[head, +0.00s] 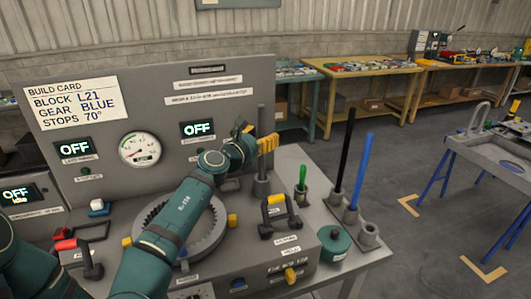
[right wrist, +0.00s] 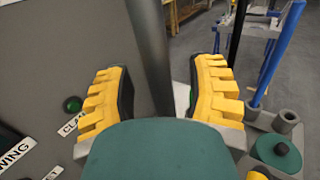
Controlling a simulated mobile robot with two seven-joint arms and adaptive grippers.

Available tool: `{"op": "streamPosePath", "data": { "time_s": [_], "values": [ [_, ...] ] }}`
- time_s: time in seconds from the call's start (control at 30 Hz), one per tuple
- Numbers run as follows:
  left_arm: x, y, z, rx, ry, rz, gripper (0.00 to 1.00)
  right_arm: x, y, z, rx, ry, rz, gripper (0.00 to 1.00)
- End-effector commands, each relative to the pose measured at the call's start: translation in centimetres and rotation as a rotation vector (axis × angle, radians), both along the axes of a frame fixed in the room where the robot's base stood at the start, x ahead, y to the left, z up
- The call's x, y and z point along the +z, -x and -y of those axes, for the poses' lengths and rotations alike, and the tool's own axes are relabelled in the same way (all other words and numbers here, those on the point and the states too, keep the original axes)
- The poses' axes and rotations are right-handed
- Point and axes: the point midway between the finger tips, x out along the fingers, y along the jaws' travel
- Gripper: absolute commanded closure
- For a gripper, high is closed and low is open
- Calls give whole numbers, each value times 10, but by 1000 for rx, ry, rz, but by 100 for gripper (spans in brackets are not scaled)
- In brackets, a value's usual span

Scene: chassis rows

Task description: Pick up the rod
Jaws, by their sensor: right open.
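A dark grey upright rod (head: 261,118) stands in a grey holder on the bench, right of the panel. A black rod (head: 345,150) and a blue rod (head: 361,172) stand upright in holders farther right. My right gripper (head: 255,137) is open at the grey rod, partly covering its middle. In the right wrist view the grey rod (right wrist: 150,45) runs between the open fingers of my right gripper (right wrist: 160,72), with gaps on both sides. The rod's lower part is hidden behind the gripper's body there. My left gripper is not in view.
The build card panel (head: 230,100) rises behind my right arm. A green-handled tool (head: 302,178), a black handle with a yellow grip (head: 278,208) and a round green-lidded pot (head: 333,242) are near the rods. A grey ring gear (head: 210,235) lies under my arm.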

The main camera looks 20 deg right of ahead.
Motion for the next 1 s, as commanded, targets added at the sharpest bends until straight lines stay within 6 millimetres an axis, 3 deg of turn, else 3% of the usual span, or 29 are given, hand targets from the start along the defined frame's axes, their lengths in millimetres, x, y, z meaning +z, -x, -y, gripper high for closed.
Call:
{"op": "streamPosePath", "data": {
  "time_s": [0.23, 0.27, 0.4, 0.77, 1.0],
  "values": [
    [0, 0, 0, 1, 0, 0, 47, 0, 0, 0, 1, 0, 0, 45],
    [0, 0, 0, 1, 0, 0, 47, 0, 0, 0, 1, 0, 0, 50],
    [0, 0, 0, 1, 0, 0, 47, 0, 0, 0, 1, 0, 0, 99],
    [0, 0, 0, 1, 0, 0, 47, 3, 0, 0, 1, 0, 2, 100],
    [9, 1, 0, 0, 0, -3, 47, 36, 0, -1, 3, -4, 5, 100]
  ]
}}
